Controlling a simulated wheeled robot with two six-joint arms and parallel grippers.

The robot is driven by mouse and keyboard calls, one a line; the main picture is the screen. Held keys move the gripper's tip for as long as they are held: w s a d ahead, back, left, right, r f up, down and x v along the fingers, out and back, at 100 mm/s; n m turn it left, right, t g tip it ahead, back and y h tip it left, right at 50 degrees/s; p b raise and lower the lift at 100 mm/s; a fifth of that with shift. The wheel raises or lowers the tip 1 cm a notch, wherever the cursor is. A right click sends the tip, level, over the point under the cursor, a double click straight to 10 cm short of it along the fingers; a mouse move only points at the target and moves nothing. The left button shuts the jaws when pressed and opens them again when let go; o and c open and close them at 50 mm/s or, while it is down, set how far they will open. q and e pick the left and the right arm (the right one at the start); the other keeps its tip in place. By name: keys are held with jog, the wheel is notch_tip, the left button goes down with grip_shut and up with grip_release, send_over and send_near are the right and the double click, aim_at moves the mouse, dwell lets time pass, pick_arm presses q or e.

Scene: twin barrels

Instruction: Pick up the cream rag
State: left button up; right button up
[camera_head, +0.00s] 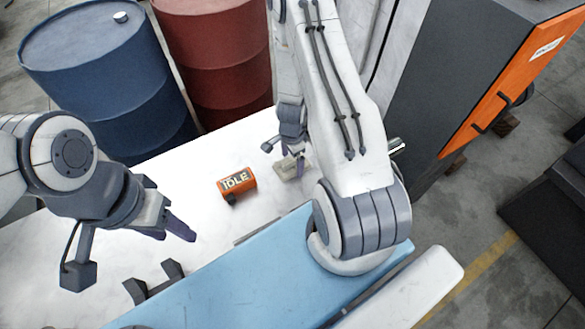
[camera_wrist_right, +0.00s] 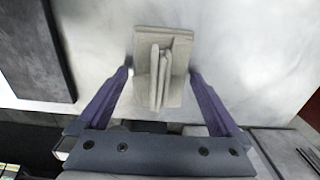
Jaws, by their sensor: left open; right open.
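The cream rag (camera_wrist_right: 178,52) lies on the white surface in the right wrist view, with a raised fold along its middle. In the head view the rag (camera_head: 284,171) is small and partly hidden by my right gripper. My right gripper (camera_wrist_right: 160,80) is open, with its two purple fingers on either side of the rag's near part and its raised fold. I cannot tell whether the fingers touch it. My left gripper (camera_head: 180,228) is open and empty over the white surface at the left, well apart from the rag.
A blue barrel (camera_head: 105,75) and a red barrel (camera_head: 215,60) stand behind. A dark cabinet with an orange front (camera_head: 510,75) stands at the right. The white surface around the canister is clear.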

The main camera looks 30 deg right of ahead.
jog(key=shift+r, duration=0.1)
jog(key=c, duration=1.2)
pick_arm(q)
jog(key=shift+r, duration=0.15)
pick_arm(e)
jog(key=shift+r, duration=0.1)
